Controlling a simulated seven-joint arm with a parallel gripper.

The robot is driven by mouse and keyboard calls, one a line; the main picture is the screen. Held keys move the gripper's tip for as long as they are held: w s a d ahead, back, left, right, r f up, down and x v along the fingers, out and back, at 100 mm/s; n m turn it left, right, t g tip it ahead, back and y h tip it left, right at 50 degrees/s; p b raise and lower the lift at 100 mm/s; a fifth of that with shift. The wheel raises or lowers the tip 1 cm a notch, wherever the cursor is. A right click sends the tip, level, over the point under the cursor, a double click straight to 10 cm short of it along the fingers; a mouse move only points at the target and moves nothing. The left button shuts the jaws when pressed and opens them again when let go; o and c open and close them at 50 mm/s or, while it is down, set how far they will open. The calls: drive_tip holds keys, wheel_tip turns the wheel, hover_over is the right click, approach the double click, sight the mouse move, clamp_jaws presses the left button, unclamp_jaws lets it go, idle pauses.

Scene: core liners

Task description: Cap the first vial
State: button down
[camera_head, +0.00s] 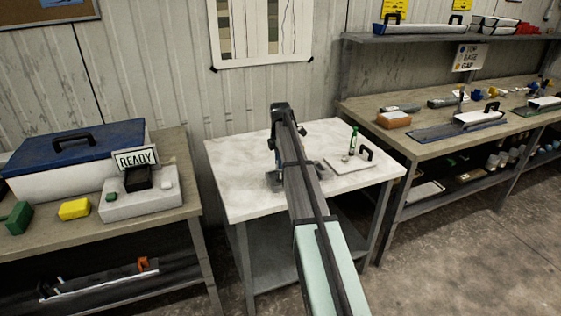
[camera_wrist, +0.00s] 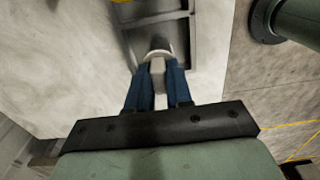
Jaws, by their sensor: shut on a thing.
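In the wrist view, the two blue fingers of my gripper (camera_wrist: 157,72) are closed on a small pale piece (camera_wrist: 158,48) with a rounded end. I take it for a cap, but it is blurred and partly covered by the fingers. It shows in front of a grey frame-like holder (camera_wrist: 190,50); I cannot tell whether they touch. A slim green upright thing (camera_head: 353,140), possibly a vial, stands on a pale board at the white table's right side. A small pale piece (camera_head: 346,157) is beside it.
The white table (camera_head: 235,185) has clear room at its left. The pale board (camera_head: 345,168) has a black handle (camera_head: 366,153). A blue object (camera_head: 322,132) lies partly behind my arm. Benches flank the table: the left one holds a blue-lidded box (camera_head: 75,150) and a READY sign (camera_head: 136,158).

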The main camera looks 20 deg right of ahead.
drive_tip(key=c, duration=0.9)
unclamp_jaws()
drive_tip(key=shift+c, duration=0.2)
drive_tip(key=shift+o, duration=0.3)
drive_tip(key=o, duration=0.4)
drive_tip(key=shift+r, duration=3.5)
clamp_jaws()
